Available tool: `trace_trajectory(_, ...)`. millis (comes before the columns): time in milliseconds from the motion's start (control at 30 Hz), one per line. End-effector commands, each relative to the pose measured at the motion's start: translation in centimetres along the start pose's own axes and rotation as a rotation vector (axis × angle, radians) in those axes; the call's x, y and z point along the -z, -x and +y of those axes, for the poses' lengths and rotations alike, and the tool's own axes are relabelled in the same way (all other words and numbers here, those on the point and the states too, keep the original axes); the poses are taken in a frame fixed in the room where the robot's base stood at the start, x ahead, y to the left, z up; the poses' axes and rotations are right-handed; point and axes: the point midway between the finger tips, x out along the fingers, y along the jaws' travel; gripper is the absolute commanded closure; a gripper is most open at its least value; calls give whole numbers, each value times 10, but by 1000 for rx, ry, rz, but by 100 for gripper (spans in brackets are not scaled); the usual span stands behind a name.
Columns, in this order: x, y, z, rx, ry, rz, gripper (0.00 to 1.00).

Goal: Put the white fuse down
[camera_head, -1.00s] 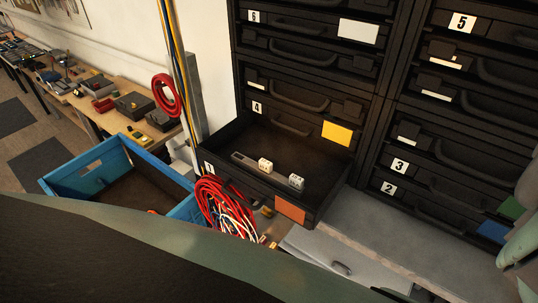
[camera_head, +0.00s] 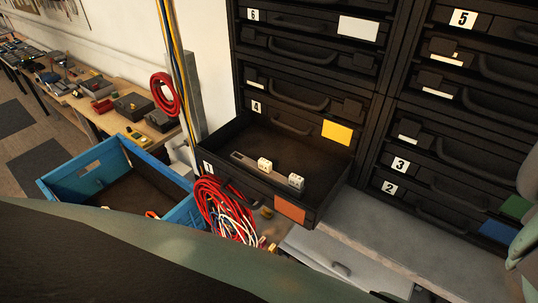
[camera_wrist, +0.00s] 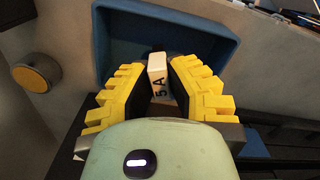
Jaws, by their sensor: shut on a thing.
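My gripper (camera_wrist: 162,88) shows in the wrist view with its yellow, ribbed fingers closed around a white fuse (camera_wrist: 157,66). The fuse has dark "5A" lettering on its face and its upper end shows between the fingers. Its lower part is hidden between them. Beyond the fuse is the inside of a blue open container (camera_wrist: 205,22). I cannot tell how far the fuse is from its floor. The fingers and the held fuse do not show in the head view.
In the head view, a blue crate (camera_head: 172,219) stands at left. An open black drawer (camera_head: 225,137) holds two small white blocks (camera_head: 265,164). Red and white cables (camera_head: 222,205) hang beside it. Numbered shut drawers (camera_head: 440,165) fill the right. A round yellow knob (camera_wrist: 32,79) is left in the wrist view.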

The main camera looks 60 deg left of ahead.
Motion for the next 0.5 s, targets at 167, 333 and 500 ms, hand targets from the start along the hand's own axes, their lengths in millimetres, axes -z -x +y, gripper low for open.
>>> trace_trajectory(167, -1, -9, -2, 3, 1, -3, 100)
trace_trajectory(333, -2, -13, -2, 1, 1, -2, 100)
trace_trajectory(500, -2, -13, -2, 0, 1, -2, 100)
